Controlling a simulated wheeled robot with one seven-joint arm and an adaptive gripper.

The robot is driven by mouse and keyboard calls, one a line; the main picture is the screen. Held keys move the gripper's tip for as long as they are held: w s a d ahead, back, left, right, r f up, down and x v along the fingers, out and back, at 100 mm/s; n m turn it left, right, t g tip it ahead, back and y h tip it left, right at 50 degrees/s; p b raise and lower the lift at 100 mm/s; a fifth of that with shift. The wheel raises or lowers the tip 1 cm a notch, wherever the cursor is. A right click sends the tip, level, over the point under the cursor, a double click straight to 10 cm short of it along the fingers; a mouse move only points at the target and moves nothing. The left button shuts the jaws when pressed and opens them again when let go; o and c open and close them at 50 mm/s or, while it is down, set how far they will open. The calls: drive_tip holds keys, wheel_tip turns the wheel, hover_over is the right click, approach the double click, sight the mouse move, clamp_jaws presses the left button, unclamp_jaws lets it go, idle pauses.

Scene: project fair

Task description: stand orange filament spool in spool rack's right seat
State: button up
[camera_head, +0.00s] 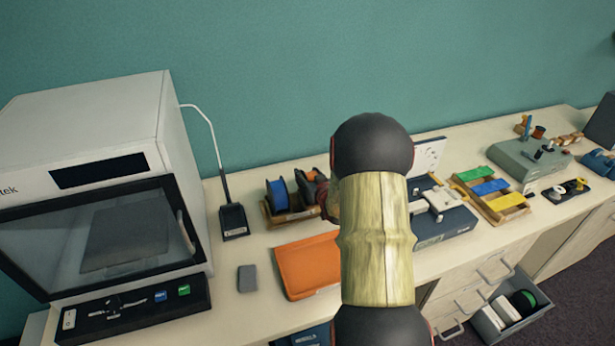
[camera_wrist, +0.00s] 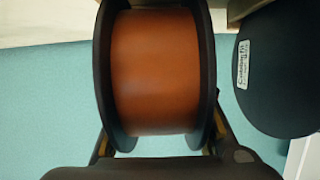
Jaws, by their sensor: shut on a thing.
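The orange filament spool (camera_wrist: 155,75), wound orange-brown between black flanges, fills the middle of the wrist view. My gripper (camera_wrist: 160,147) is shut on it, a finger showing at each side. In the head view, the spool (camera_head: 311,177) shows only partly, beside my arm. The wooden spool rack (camera_head: 276,217) stands near the wall with a blue spool (camera_head: 280,193) upright in its left part. The orange spool is at or over the rack's right part. My arm hides much of that side, so I cannot tell whether the spool touches the seat.
A black lamp base (camera_head: 233,222) stands just left of the rack, and a white printer (camera_head: 100,130) farther left. An orange tray (camera_head: 306,266) lies in front. Right of my arm are a dark blue case (camera_head: 447,226) and a wooden holder with coloured blocks (camera_head: 513,212).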

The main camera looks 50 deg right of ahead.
drive_tip(key=shift+f, duration=0.15)
drive_tip(key=o, duration=1.5)
